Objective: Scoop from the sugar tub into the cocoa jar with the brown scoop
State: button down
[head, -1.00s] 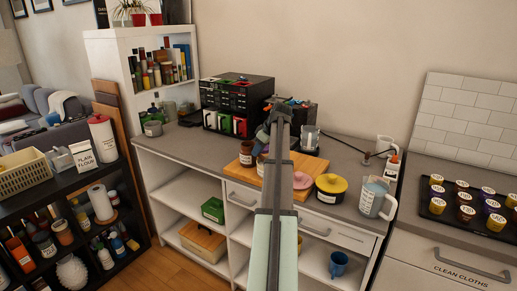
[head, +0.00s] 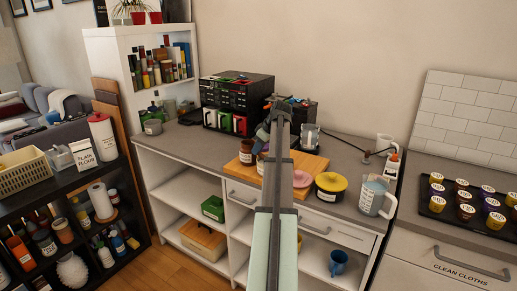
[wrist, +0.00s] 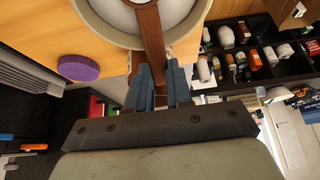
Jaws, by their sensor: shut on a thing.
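In the wrist view my gripper (wrist: 160,72) has its blue fingers shut on the brown scoop (wrist: 152,35). The scoop's handle runs from between the fingers across the rim of a round, pale grey tub (wrist: 90,25) with something white inside. This looks like the sugar tub, but no label shows. The scoop's bowl is out of frame, so I cannot tell if it is loaded. In the head view my arm hides most of the gripper and scoop.
A purple lid (wrist: 78,68) lies on the wooden board (wrist: 30,30) beside the tub. A yellow-lidded pot (head: 331,185) and a measuring jug (head: 374,196) stand to the right. A dark drawer unit (head: 236,92) stands behind. The counter's left part is mostly clear.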

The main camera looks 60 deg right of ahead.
notch_tip(320, 180, up, 5)
jog(key=shift+w+f, duration=0.1)
jog(key=shift+w+r+g, duration=0.1)
jog(key=shift+r+g, duration=0.1)
jog(key=shift+g, duration=0.1)
jog(key=shift+w+d+r+g, duration=0.1)
jog(key=shift+w+g, duration=0.5)
jog(key=shift+g, duration=0.5)
jog(key=shift+w+r+g, duration=0.1)
jog(key=shift+w+g, duration=0.15)
jog(key=shift+g, duration=0.5)
jog(key=shift+w+g, duration=0.2)
jog(key=shift+g, duration=0.55)
